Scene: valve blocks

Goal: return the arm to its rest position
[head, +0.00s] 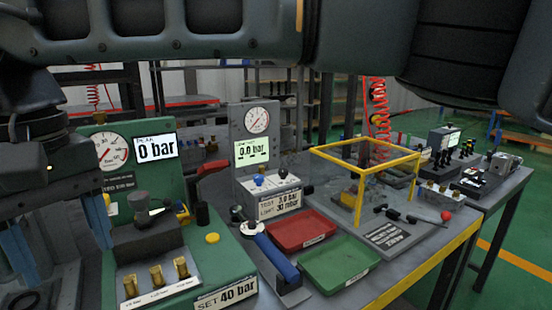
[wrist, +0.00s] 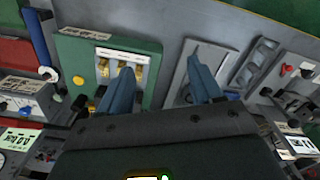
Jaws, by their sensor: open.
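My gripper (wrist: 162,78) is open and empty in the wrist view, its two blue fingers spread apart above the bench. It also shows at the left edge of the head view (head: 62,255), beside the green test stand (head: 218,262). My arm stretches across the top of the head view and hides part of the background. The green stand bears a gauge, a display reading 0 bar, a dark block and several brass fittings (head: 156,280).
A grey test stand (head: 257,150) reads 0.0 bar. A red tray (head: 302,246), a green tray (head: 340,285) and a blue-handled tool (head: 275,256) lie on the bench. A yellow-framed guard (head: 357,205) stands further right. More equipment (head: 445,150) stands at the far right.

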